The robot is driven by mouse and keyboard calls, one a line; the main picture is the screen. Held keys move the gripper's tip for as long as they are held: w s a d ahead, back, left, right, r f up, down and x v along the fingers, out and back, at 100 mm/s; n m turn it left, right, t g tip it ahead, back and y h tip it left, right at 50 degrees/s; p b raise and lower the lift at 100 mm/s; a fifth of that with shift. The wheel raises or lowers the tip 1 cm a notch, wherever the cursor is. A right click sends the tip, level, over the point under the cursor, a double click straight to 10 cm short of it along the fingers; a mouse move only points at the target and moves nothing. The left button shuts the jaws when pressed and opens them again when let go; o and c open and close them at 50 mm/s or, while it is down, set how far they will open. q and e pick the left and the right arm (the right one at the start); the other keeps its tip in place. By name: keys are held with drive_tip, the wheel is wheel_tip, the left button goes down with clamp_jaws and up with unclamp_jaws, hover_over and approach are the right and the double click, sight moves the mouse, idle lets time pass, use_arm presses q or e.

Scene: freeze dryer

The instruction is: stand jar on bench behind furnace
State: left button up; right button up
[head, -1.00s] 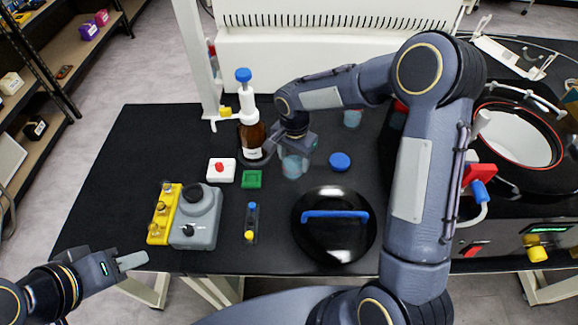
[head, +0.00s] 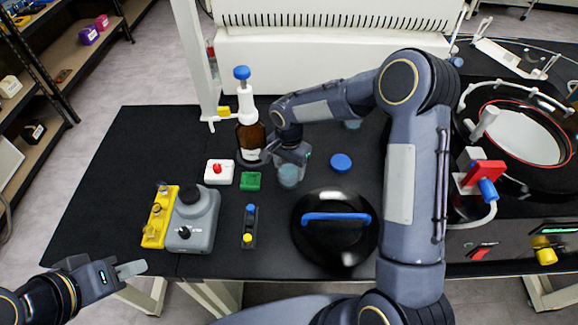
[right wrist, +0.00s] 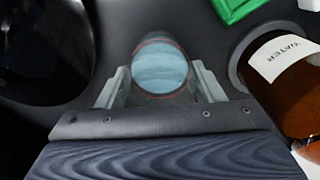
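The jar (head: 289,176) is small, clear and bluish inside. It stands roughly upright between the fingers of my right gripper (head: 292,162), which is shut on it. In the right wrist view the jar's round top (right wrist: 160,66) shows between the two fingers (right wrist: 160,88). I cannot tell whether its base touches the black bench (head: 110,180). My left gripper (head: 131,269) is empty at the front left bench edge; its finger gap does not show clearly.
A brown water bottle (head: 250,140) stands close beside my right gripper. Near the jar are a green block (head: 250,181), a red-button box (head: 219,172), a blue cap (head: 341,163) and a black lid (head: 335,245). A yellow rack (head: 160,217) flanks the grey unit. The back left bench is clear.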

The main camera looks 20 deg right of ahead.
drive_tip(key=o, duration=0.4)
drive_tip(key=shift+c, duration=0.2)
